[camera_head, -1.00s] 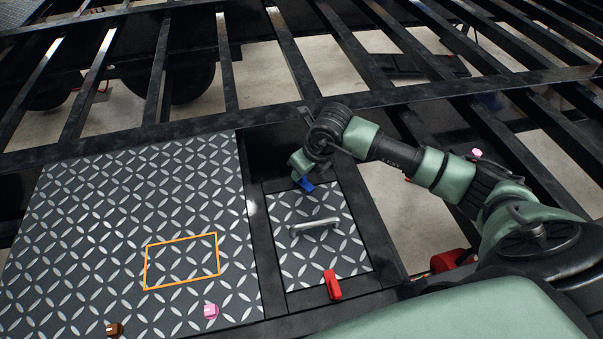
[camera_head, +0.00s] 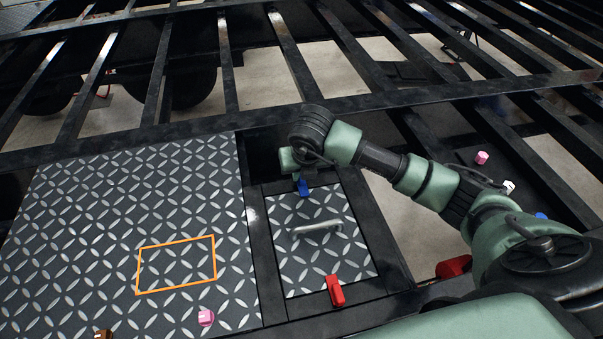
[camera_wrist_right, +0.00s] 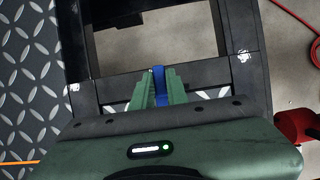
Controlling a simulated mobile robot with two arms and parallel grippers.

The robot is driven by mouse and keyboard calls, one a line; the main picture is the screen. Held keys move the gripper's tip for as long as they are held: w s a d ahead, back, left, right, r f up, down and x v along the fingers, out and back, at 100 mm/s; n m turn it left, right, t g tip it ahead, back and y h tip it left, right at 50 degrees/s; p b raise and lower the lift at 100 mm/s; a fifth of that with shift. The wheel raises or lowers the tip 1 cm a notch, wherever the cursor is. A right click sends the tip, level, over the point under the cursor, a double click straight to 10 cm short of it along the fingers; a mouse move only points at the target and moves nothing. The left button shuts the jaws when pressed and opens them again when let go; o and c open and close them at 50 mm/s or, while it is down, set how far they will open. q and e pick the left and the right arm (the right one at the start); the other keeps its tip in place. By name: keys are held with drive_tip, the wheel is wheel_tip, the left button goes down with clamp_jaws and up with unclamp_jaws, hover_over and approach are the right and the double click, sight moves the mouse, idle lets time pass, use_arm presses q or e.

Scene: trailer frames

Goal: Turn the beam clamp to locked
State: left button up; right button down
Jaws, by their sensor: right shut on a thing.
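A small blue clamp handle (camera_head: 304,187) is at the far edge of the small tread-plate hatch, near its left corner. My right gripper (camera_head: 297,172) reaches down to it from behind. In the right wrist view the green fingers (camera_wrist_right: 159,91) are closed on the blue handle (camera_wrist_right: 159,76), one on each side. The handle now points roughly toward the hatch. The gripper hides the clamp's base. A red clamp handle (camera_head: 335,291) sits at the near edge of the hatch, untouched. My left gripper is not in view.
The hatch (camera_head: 300,270) has a grey bar handle (camera_head: 317,227). A large tread plate (camera_head: 90,230) with an orange outline (camera_head: 176,265) lies to the left. Pink (camera_head: 206,317) and brown (camera_head: 103,335) pieces are near its front edge. Open dark beams surround the hatch.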

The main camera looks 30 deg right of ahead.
sight(304, 192)
idle(0.3)
drive_tip(key=c, duration=1.4)
unclamp_jaws()
drive_tip(key=b+v, duration=0.1)
drive_tip(key=v, duration=0.6)
drive_tip(key=shift+s+r, duration=0.25)
drive_tip(key=shift+r, duration=0.1)
